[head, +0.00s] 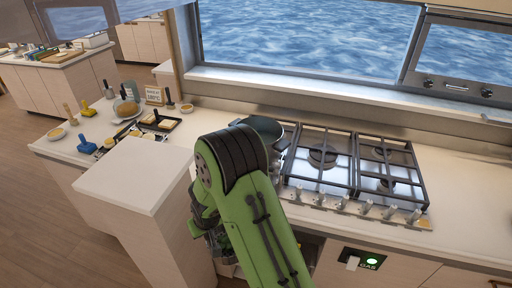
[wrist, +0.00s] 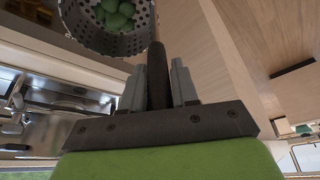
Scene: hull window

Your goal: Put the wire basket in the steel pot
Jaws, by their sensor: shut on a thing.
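My gripper (wrist: 159,82) is shut on the dark upright handle of the wire basket (wrist: 88,40) in the wrist view. The basket is a round metal vessel with many small holes, and several green round things lie inside it. In the head view my green arm hides most of the gripper and the basket, low in front of the counter. The steel pot (head: 264,125) stands at the left end of the stove in the head view. Its rim and part of its inside show; my arm hides its near left part. The basket is apart from the pot.
The gas stove (head: 322,158) has black grates and front knobs. A white-topped cabinet (head: 135,172) stands left of my arm. The left counter holds a bread plate (head: 126,109), a dark tray (head: 160,122), a sign (head: 154,95) and small utensils. The window (head: 300,35) is behind.

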